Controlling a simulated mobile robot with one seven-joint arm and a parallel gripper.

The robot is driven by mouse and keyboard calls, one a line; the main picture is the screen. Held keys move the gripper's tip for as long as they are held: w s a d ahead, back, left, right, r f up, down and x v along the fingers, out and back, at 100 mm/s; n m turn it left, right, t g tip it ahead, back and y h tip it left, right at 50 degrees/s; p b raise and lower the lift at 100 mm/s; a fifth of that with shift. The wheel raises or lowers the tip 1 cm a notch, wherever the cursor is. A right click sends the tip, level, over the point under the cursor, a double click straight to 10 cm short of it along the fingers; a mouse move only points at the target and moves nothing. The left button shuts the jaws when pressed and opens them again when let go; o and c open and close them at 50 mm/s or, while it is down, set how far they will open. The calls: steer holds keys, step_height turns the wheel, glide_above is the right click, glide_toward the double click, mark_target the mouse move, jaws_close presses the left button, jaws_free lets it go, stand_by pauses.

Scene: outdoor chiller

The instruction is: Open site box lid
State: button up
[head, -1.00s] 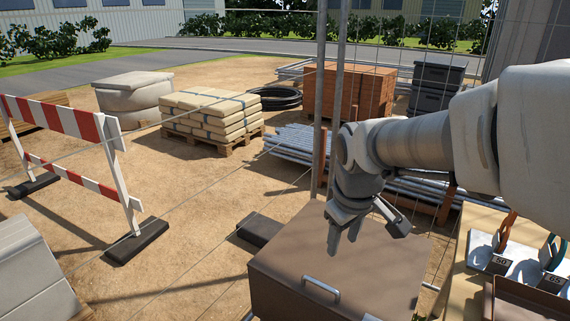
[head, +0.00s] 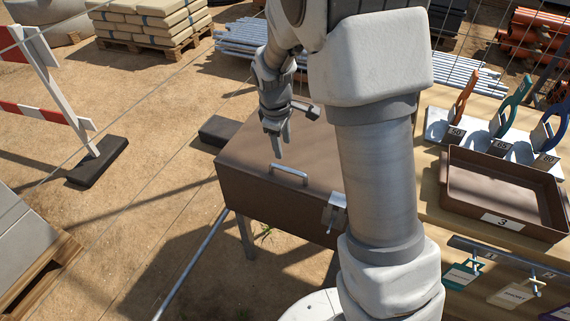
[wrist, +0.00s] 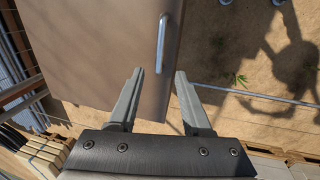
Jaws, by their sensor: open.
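The brown site box (head: 235,180) stands on legs in the middle of the head view, and its lid (head: 320,158) is shut. A pale bar handle (head: 288,174) sits on the lid near its front edge. A metal latch (head: 335,211) is on the front face, partly beside my arm. My gripper (head: 277,150) is open and empty above the lid, just behind the handle in the head view. In the wrist view the lid (wrist: 95,45) and handle (wrist: 161,42) lie beyond my open fingers (wrist: 157,85), which do not touch the handle. My arm hides the box's right part.
To the right is a wooden bench with a brown tray (head: 505,190) labelled 3 and several numbered holders with coloured tools. A red-and-white barrier (head: 50,75) stands at left. Metal pipes (head: 245,38) lie behind the box. Sandy ground in front-left is mostly clear.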

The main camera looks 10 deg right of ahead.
mark_target(286, 168)
steer(key=f, duration=0.3)
steer(key=w+f, duration=0.1)
steer(key=f, duration=0.3)
steer(key=d+f+b, duration=0.1)
steer(key=f, duration=0.2)
steer(key=shift+w+d+f, duration=0.1)
steer(key=shift+w+f, duration=0.1)
steer(key=shift+w, duration=0.15)
jaws_close()
stand_by(0.8)
